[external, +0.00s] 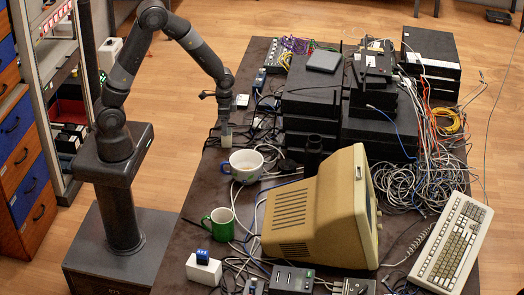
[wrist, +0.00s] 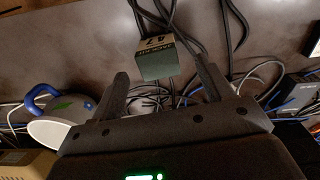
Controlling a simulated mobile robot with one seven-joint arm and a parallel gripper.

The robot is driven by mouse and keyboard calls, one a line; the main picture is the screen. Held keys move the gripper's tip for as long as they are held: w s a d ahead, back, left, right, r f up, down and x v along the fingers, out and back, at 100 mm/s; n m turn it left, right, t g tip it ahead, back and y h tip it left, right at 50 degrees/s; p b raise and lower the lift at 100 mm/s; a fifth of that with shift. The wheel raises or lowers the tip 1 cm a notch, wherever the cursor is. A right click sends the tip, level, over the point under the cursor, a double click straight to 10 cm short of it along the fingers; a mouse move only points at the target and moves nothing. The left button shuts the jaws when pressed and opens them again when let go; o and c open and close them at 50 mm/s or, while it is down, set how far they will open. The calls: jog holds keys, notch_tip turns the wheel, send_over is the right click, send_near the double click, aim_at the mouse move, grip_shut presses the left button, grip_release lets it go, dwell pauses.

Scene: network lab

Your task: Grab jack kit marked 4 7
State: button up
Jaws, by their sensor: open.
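The jack kit (wrist: 158,62) is a small dark green box with a pale top face that reads 47 and "jack kit". It sits on the dark table in the wrist view, ahead of my gripper (wrist: 162,72). My gripper is open, with one finger to the left of the box and the other to the right. I cannot tell how deep the box lies between the fingers. In the external view my gripper (external: 224,122) points down over the table's left part. A small pale shape just below it may be the kit; its marking cannot be read there.
A white bowl-like cup with a blue handle (wrist: 62,118) stands left of my gripper; it also shows in the external view (external: 243,166). A green mug (external: 218,224), a beige monitor (external: 318,212), black device stacks (external: 312,100) and loose cables crowd the table (external: 190,205).

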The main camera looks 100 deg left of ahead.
aim_at(227, 138)
jog(key=shift+w+d+f, duration=0.1)
jog(key=shift+f, duration=1.4)
jog(key=shift+w+f, duration=0.1)
jog(key=shift+f, duration=1.4)
jog(key=shift+c, duration=0.4)
jog(key=c, duration=1)
jog(key=shift+c, duration=0.2)
